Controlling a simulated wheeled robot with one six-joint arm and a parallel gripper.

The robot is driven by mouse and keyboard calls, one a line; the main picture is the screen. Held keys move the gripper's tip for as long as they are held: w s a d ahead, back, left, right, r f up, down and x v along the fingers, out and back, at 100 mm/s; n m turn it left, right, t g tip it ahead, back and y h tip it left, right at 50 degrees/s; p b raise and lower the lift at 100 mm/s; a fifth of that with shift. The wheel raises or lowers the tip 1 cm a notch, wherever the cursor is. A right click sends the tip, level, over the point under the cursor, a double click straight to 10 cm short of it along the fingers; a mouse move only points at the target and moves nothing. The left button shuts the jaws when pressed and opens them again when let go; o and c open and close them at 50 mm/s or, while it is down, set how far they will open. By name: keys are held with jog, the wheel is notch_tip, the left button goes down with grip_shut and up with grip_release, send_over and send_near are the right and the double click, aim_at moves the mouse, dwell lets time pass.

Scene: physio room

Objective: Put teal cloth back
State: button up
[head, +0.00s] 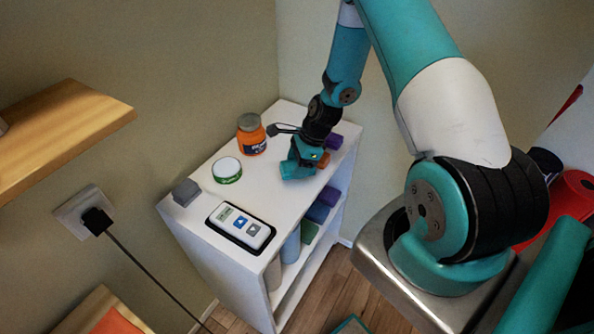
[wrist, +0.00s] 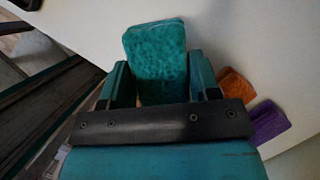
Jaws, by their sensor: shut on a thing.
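The teal cloth (wrist: 155,48) is a folded, rough-textured block between the two fingers of my gripper (wrist: 159,82) in the wrist view. My gripper is shut on it. In the head view the teal cloth (head: 289,171) shows at the tip of my gripper (head: 297,161), low over the right part of the white shelf top (head: 205,190). I cannot tell whether the cloth touches the top. An orange cloth (head: 323,161) and a purple cloth (head: 334,141) lie just right of my gripper; both also show at the right of the wrist view.
An orange jar (head: 252,136) with a lid and a round green-and-white tin (head: 227,170) stand left of my gripper. A white device (head: 241,227) lies on a black tray near the front. A grey block (head: 185,192) sits at the left edge. The middle of the top is clear.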

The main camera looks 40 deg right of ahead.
jog(key=shift+f+p, duration=0.35)
jog(key=shift+f, duration=1.45)
jog(key=shift+f, duration=0.1)
jog(key=o, duration=0.8)
jog(key=shift+o, duration=0.2)
jog(key=b+v, duration=0.3)
jog(key=v, duration=0.8)
jog(key=shift+r, duration=0.4)
jog(key=s+a+r+n+g, duration=0.1)
jog(key=s+a+r+n, duration=0.3)
jog(key=a+r+n, duration=1.2)
jog(key=s+a+r+n, duration=0.3)
jog(key=s+a+n, duration=0.2)
jog(key=s+n, duration=0.2)
jog(key=s+a+r+n+g, duration=0.1)
jog(key=s+a+r+n, duration=0.3)
jog(key=s+n, duration=0.3)
jog(key=shift+s+a, duration=0.75)
jog(key=shift+s, duration=0.4)
